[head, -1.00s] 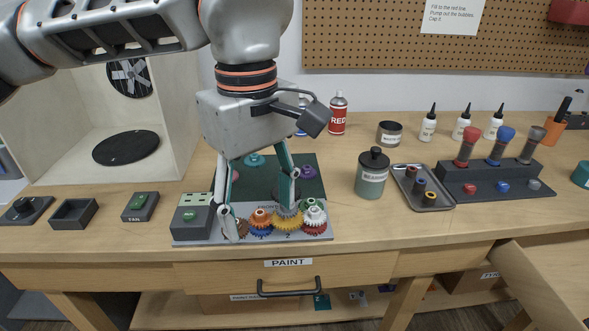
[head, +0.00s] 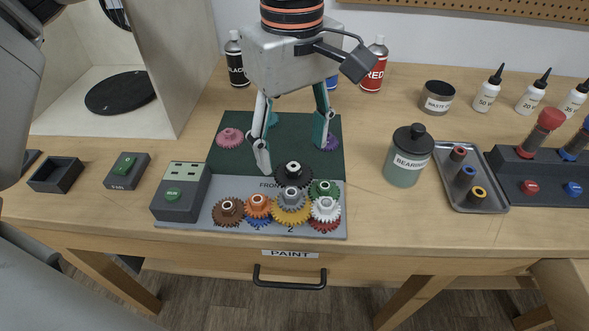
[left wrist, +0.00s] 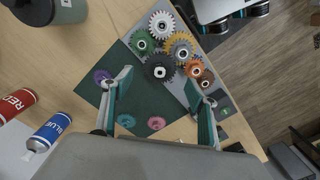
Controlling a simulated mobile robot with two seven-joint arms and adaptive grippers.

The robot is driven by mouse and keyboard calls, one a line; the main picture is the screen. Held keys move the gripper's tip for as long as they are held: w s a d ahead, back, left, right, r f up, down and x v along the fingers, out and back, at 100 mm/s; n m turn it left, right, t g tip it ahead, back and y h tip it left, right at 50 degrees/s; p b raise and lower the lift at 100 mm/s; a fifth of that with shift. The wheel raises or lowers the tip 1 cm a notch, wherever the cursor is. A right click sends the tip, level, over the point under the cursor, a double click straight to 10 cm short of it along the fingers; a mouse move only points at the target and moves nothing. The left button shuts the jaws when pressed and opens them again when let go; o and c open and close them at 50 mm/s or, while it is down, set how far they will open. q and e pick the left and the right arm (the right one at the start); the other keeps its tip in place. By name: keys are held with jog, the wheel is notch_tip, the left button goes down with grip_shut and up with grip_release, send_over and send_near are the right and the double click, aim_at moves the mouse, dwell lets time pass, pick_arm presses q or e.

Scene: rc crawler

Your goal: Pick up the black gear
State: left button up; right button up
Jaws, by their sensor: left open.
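The black gear (head: 293,174) sits at the back of the gear cluster, at the seam of the grey plate (head: 190,218) and the dark green mat (head: 232,170). In the left wrist view the black gear (left wrist: 159,69) shows between the two fingers, near their tips. My left gripper (head: 292,156) is open and empty, pointing down, with one finger to each side of the gear. The left wrist view shows the fingers (left wrist: 159,82) wide apart; neither visibly touches the gear. Their exact height above it is unclear. My right gripper is not in view.
Orange (head: 258,205), brown (head: 228,211), yellow (head: 291,210), green (head: 323,189) and white (head: 326,209) gears crowd the plate. Pink (head: 230,138) and purple gears lie on the mat. A bearing jar (head: 408,158) and a tray (head: 450,195) stand right.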

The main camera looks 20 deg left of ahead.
aim_at(292, 170)
pick_arm(q)
notch_tip(292, 170, down, 4)
jog(key=shift+w+f, duration=0.1)
jog(key=c, duration=1)
